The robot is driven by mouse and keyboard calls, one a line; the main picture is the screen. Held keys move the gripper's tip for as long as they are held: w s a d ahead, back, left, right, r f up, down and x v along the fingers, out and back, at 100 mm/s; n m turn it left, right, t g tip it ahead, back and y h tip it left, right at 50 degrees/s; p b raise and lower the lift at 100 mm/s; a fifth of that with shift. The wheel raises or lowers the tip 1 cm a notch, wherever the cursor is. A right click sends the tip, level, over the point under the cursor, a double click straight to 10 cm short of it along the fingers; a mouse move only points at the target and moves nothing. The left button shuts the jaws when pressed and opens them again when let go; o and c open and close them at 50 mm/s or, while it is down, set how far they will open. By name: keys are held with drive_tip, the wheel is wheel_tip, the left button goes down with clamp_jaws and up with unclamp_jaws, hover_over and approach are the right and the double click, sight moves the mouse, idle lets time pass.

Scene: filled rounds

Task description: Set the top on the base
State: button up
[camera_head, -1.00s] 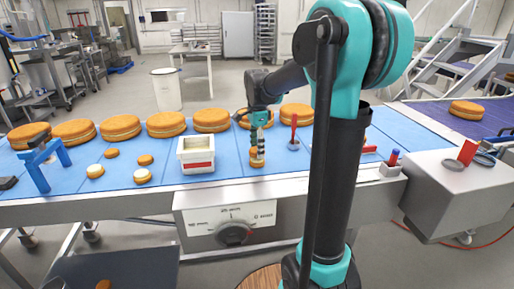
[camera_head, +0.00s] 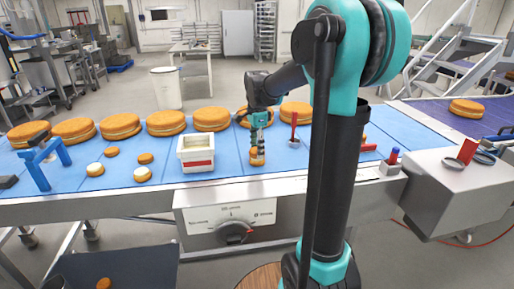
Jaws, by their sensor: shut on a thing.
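My gripper (camera_head: 257,148) points down over the blue belt, right of the white box. It is shut on a small orange round (camera_head: 257,159), which the fingers partly hide. I cannot tell whether this is a lone top or has a layer under it, nor whether it touches the belt. Two small bases with pale filling, a left one (camera_head: 95,169) and a front one (camera_head: 142,174), lie on the belt left of the box. Two plain orange tops lie near them, one farther back (camera_head: 112,151) and one to the right (camera_head: 146,159).
A white box with a red stripe (camera_head: 196,155) stands between my gripper and the loose rounds. A blue frame (camera_head: 45,165) stands at the left. Several large filled rounds (camera_head: 165,123) line the far side. A red-handled tool (camera_head: 294,130) stands just right of my gripper.

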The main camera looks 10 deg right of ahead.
drive_tip(key=shift+f, duration=0.3)
drive_tip(key=o, duration=0.9)
drive_tip(key=shift+c, duration=0.2)
drive_tip(key=shift+o, duration=0.4)
drive_tip(key=o, duration=0.4)
drive_tip(key=shift+r, duration=3.5)
drive_tip(key=shift+s, duration=0.1)
